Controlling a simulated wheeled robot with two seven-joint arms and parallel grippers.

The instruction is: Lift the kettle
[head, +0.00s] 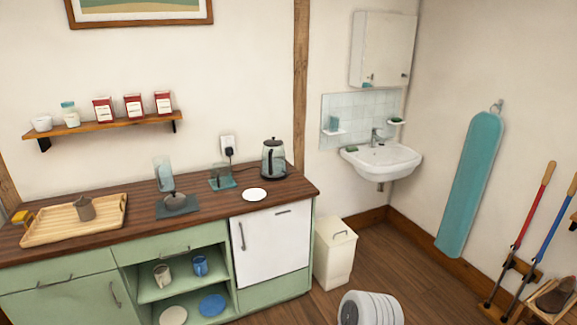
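The kettle (273,158) stands upright near the right end of the wooden counter (110,240), in the head view. It has a clear or grey body with a dark lid, handle and base. A dark cord runs from near it to a plug in the wall socket (228,147). Neither of my grippers shows in this view, and nothing is touching the kettle.
A white plate (255,194) lies in front of the kettle, and a glass on a teal mat (222,183) stands left of it. A wooden tray (75,227) is far left. A cream bin (335,255) stands right of the counter. Floor between bin and ironing board (471,185) is clear.

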